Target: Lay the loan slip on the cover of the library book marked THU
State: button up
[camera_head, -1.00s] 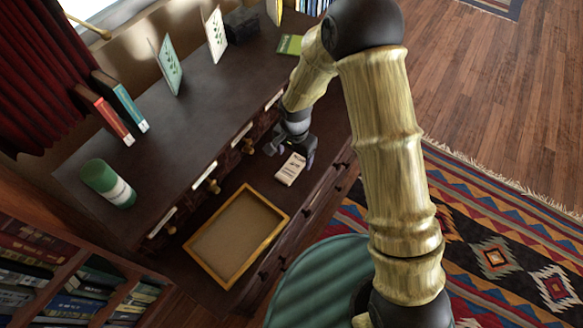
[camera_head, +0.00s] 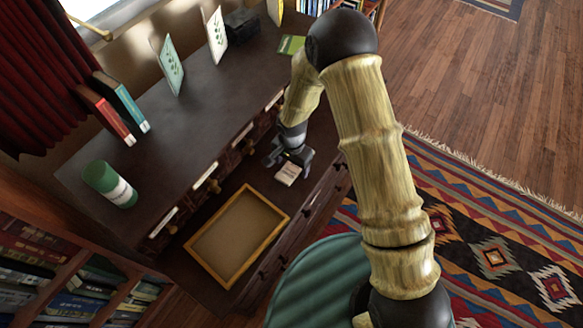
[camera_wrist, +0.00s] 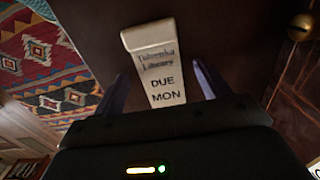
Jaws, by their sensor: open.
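The loan slip (camera_head: 288,174) is a small pale block on the dark lower ledge of the desk. In the wrist view the slip (camera_wrist: 160,72) reads "Library DUE MON". My gripper (camera_head: 289,160) is low over the slip's far part and hides it in the head view. In the wrist view the open fingers (camera_wrist: 160,85) stand on either side of the slip, with gaps. No THU mark is legible.
A wood-framed tray (camera_head: 192,250) lies left of the slip on the lower ledge. Small drawers with brass knobs (camera_head: 214,186) rise behind it. A green cylinder (camera_head: 108,184) and standing cards (camera_head: 171,64) are on the upper top. The upper top's middle is clear.

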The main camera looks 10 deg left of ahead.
aim_at(292, 169)
jog(key=c, duration=1.1)
jog(key=shift+r, duration=0.1)
notch_tip(292, 169, up, 10)
jog(key=shift+f, duration=0.1)
dwell(0.3)
